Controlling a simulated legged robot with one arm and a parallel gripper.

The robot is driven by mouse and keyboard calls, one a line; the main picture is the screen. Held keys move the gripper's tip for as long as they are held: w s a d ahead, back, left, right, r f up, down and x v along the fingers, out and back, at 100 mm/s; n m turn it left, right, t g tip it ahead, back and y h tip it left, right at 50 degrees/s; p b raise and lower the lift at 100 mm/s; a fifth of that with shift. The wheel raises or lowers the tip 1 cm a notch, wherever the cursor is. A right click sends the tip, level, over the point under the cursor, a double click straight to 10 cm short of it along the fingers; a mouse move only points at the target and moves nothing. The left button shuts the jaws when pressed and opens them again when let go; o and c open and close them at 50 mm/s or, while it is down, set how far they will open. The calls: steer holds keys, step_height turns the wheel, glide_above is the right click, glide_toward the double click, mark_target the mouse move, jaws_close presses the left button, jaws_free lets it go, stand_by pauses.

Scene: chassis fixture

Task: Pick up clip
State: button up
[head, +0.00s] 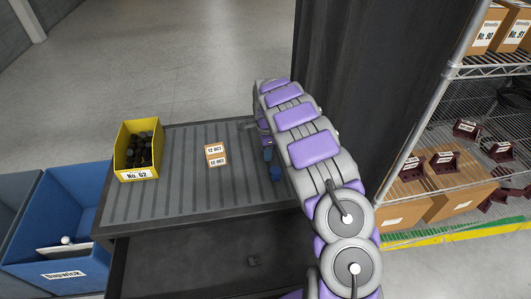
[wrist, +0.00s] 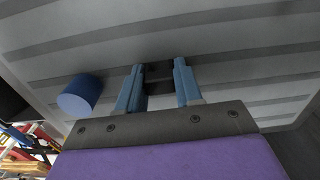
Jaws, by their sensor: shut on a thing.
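My gripper (wrist: 158,82) has two blue fingers, shut on a small dark piece, the clip (wrist: 158,73), between their tips. The clip shows as a black shape; its outline is partly hidden by the fingers. Behind it is the grey ribbed surface; I cannot tell whether the clip touches it. In the head view my arm reaches over the right part of the ribbed bench top (head: 185,195) and hides most of the gripper. The clip cannot be made out there.
A yellow bin (head: 153,174) labelled No. 62 holds several black pieces. An orange label card (head: 216,155) lies mid-bench. A blue cylinder (wrist: 80,95) is left of the fingers. Blue bin (head: 75,255) stands left. A small dark piece (head: 254,261) lies below the bench top. Shelving (head: 465,70) stands right.

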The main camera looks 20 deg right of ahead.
steer(key=shift+a+r, duration=0.2)
step_height(320, 180, up, 3)
steer(key=shift+r+p, duration=0.15)
steer(key=shift+p, duration=0.6)
steer(key=shift+s+a, duration=0.2)
steer(key=shift+s, duration=0.45)
steer(key=shift+s+a+r+p, duration=0.2)
steer(key=shift+s+a+p, duration=0.45)
steer(key=shift+s, duration=1.6)
steer(key=shift+s+a+r+p, duration=0.25)
steer(key=shift+s+a, duration=0.85)
steer(key=shift+s, duration=1.2)
steer(key=shift+s+a+r+p, duration=0.15)
steer(key=shift+s+a+p, duration=0.5)
steer(key=shift+s, duration=1.6)
steer(key=shift+a, duration=0.2)
